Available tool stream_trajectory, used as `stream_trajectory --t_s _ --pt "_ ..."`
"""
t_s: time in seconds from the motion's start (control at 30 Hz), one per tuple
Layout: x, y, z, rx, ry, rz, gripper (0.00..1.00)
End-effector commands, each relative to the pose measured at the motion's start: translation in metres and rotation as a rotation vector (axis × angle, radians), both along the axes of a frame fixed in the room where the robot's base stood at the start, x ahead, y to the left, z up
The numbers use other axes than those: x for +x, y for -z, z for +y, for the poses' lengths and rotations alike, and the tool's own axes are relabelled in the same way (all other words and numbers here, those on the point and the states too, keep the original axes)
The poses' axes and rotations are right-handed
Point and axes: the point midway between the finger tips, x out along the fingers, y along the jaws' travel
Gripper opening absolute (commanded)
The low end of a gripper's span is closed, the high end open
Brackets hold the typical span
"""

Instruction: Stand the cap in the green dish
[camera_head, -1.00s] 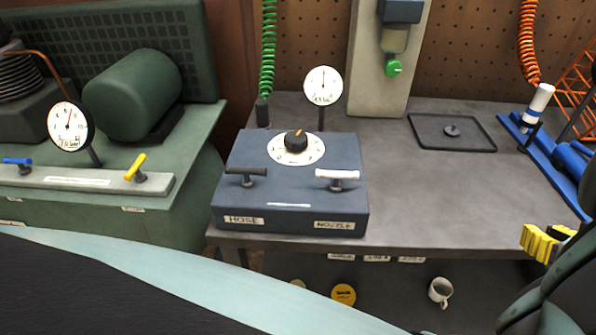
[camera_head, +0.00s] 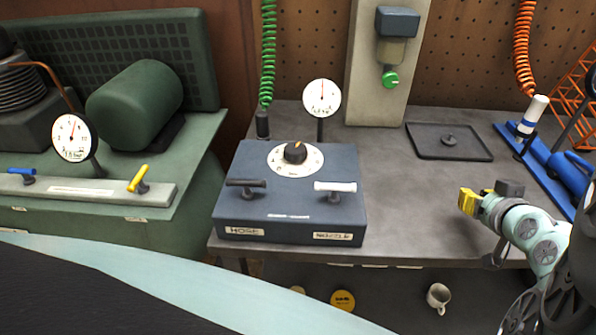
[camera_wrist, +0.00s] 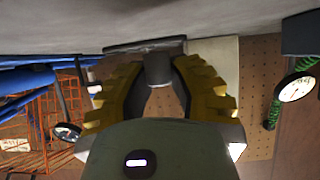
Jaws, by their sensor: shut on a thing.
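My gripper (camera_head: 474,203) has yellow fingers and is above the right part of the grey workbench. In the wrist view my gripper (camera_wrist: 158,75) is shut on a small dark grey cylinder, taken to be the cap (camera_wrist: 158,67). The fingers stand on either side of it. I see no green dish in either view.
A shallow dark tray (camera_head: 430,155) with a small dark knobbed piece (camera_head: 450,139) lies at the back of the bench (camera_head: 410,205). A blue control box (camera_head: 290,205) stands left; a blue rack (camera_head: 545,160) is right. A mug (camera_head: 438,297) is below.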

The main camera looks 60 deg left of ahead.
Motion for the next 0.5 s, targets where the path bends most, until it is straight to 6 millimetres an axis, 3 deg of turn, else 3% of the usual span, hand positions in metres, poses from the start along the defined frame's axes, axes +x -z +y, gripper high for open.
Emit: stream_trajectory --t_s 0.07,0.3,0.5 --pt "-0.001 -0.001 0.009 0.002 -0.01 -0.001 0.08" --pt "-0.001 0.031 0.008 0.0 -0.008 0.004 0.08" --pt "0.0 0.036 0.008 0.0 -0.006 0.001 0.08"
